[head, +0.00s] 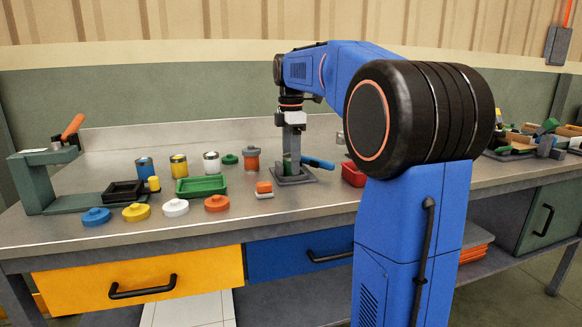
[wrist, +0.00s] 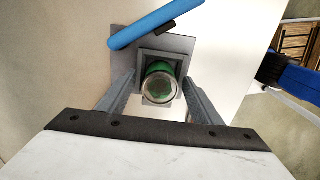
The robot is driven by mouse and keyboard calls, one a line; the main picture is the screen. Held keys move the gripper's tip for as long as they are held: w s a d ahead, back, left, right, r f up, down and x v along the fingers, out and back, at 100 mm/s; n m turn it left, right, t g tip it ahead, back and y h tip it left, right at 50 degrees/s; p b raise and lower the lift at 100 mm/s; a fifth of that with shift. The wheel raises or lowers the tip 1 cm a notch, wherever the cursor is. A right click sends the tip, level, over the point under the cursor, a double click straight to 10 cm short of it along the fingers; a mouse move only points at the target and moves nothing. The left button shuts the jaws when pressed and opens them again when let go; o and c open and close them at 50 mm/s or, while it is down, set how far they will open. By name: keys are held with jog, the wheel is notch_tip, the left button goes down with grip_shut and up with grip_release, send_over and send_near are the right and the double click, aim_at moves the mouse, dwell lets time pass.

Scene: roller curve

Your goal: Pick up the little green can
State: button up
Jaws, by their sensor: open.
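The little green can (wrist: 160,83) stands in a square grey holder (wrist: 177,47) on a flat base, seen from above in the wrist view. Its round rim faces the camera. My gripper (wrist: 160,90) is open, with one finger on each side of the can and holder; whether either finger touches cannot be told. In the head view the can shows only as a green sliver (head: 287,158) under my gripper (head: 292,152), largely hidden by it. The grey base (head: 293,176) rests on the workbench.
A blue handle (head: 318,163) sticks out beside the holder; it also crosses above it in the wrist view (wrist: 155,24). A red bin (head: 353,175) stands close on the right. To the left are an orange can (head: 252,158), a green tray (head: 201,186) and several paint cans and lids.

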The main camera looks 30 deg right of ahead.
jog(key=shift+f, duration=0.3)
jog(key=shift+c, duration=0.6)
jog(key=c, duration=1.1)
